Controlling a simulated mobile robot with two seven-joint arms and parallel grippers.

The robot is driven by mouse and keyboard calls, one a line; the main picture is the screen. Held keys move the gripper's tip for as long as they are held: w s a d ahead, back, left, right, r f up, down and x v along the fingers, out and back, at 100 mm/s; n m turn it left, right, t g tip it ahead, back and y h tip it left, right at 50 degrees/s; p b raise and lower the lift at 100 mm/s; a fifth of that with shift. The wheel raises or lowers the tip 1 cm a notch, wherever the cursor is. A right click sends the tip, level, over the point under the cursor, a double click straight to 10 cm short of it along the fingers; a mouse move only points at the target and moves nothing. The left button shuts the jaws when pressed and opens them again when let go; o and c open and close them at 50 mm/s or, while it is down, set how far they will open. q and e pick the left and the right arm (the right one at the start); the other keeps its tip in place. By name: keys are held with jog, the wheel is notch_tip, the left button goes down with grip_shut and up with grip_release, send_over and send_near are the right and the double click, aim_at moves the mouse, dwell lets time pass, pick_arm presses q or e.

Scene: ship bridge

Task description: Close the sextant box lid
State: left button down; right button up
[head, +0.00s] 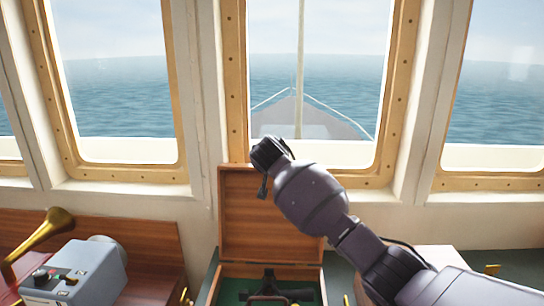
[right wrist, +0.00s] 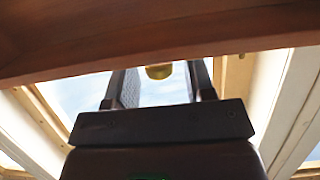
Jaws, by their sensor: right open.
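The sextant box lid (head: 265,225) is a brown wooden panel standing upright, open, at the back of the box in the head view. The box (head: 213,287) has a green lining, and a dark sextant (head: 268,287) lies in it; its front is cut off by the picture edge. My right gripper (head: 268,155) is at the lid's top edge, partly covering it. In the right wrist view its two fingers are apart, with a small brass piece (right wrist: 158,71) seen between them. I cannot tell if they touch the lid. My left gripper is not in view.
A grey control box (head: 88,272) and a brass horn (head: 40,240) stand on the left. Windows with wooden frames (head: 238,80) rise close behind the lid. My right forearm crosses the lower right. A dark green counter (head: 520,264) extends at right.

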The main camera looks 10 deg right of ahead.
grip_shut()
